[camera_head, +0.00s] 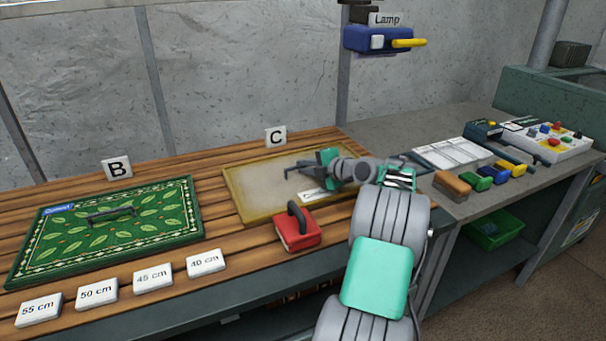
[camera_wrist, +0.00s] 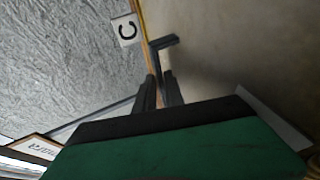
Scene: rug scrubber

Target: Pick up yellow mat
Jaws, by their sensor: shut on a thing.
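The yellow mat (camera_head: 247,203), with a mustard border and a pale beige middle, lies on the wooden slat table behind the red block. My gripper (camera_head: 303,170) is over the mat's right part, with its fingers shut on the mat's dark handle. In the wrist view the fingers (camera_wrist: 163,88) meet around the dark handle (camera_wrist: 165,42), and the mat's beige surface (camera_wrist: 230,45) fills the right side. My gripper and arm hide part of the mat's right side and most of the handle.
A green leaf-patterned mat (camera_head: 75,236) lies at left under sign B (camera_head: 117,168). Sign C (camera_head: 275,137) stands behind the yellow mat. A red block with a handle (camera_head: 297,232) sits at the mat's front edge. Size tags (camera_head: 153,277) line the front. Coloured brushes (camera_head: 477,179) lie at right.

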